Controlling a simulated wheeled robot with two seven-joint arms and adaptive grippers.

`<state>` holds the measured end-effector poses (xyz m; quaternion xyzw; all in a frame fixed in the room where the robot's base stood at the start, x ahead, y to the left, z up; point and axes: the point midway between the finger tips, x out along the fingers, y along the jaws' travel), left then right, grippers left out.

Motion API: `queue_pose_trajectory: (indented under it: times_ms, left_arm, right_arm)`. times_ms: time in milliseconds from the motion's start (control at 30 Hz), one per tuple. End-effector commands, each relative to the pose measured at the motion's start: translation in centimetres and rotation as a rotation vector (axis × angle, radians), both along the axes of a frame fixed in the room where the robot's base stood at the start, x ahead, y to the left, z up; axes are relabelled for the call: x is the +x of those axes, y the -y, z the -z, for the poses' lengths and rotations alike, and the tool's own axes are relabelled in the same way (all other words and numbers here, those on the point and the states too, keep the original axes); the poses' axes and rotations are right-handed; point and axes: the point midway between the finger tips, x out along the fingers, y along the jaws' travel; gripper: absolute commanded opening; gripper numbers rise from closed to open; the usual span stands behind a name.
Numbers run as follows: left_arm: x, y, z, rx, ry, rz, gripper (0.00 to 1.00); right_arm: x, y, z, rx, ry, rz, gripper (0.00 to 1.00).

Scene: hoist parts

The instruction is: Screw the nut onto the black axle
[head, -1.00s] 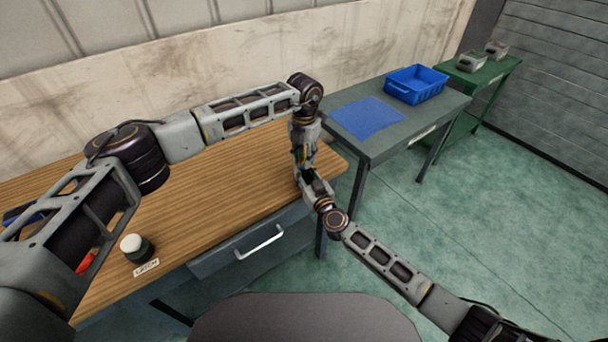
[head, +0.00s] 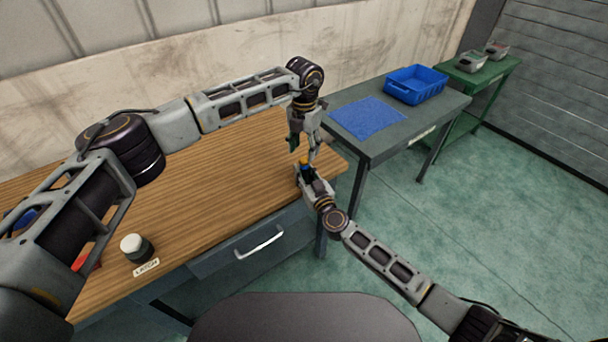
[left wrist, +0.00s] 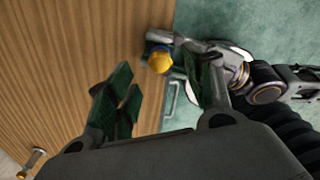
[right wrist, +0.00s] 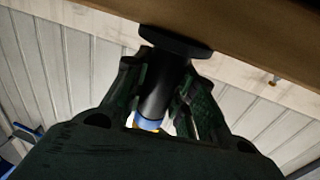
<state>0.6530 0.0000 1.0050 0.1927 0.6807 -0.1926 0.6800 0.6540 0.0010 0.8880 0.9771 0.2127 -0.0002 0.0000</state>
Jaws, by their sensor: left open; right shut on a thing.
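My right gripper (right wrist: 160,95) is shut on the black axle (right wrist: 158,88), a dark shaft with a wide round disc (right wrist: 175,42) at one end. A blue ring (right wrist: 147,123) shows at the axle's other end, with a sliver of yellow below it. In the left wrist view a yellow round piece (left wrist: 160,62), apparently the nut, sits at the blue part's end; how far it is threaded cannot be told. My left gripper (head: 304,148) is open and empty, just above the right gripper (head: 307,178). Its spread fingers (left wrist: 165,88) are apart from the yellow piece.
A grey table (head: 440,105) to the right holds a blue mat (head: 368,117) and a blue bin (head: 415,84). A small metal part (left wrist: 32,160) lies on the bench.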

Motion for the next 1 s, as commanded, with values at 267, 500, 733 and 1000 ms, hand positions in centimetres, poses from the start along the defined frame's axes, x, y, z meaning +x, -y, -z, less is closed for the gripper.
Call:
queue_pose_trajectory:
  times_ms: [267, 500, 733, 1000]
  left_arm:
    - [0.1, 0.0, -4.3, -0.001, 0.002, 0.0, 0.52]
    - [0.0, 0.0, -7.1, -0.001, 0.001, 0.0, 0.52]
    - [0.0, 0.0, -8.0, -0.001, -0.001, 0.0, 0.52]
    - [0.0, 0.0, -8.0, -0.001, -0.001, 0.0, 0.52]
  right_arm:
    - [0.0, 0.0, 0.0, 0.0, 0.0, 0.0, 0.0]
    - [0.0, 0.0, 0.0, 0.0, 0.0, 0.0, 0.0]
    - [0.0, 0.0, 0.0, 0.0, 0.0, 0.0, 0.0]
    - [0.0, 0.0, 0.0, 0.0, 0.0, 0.0, 0.28]
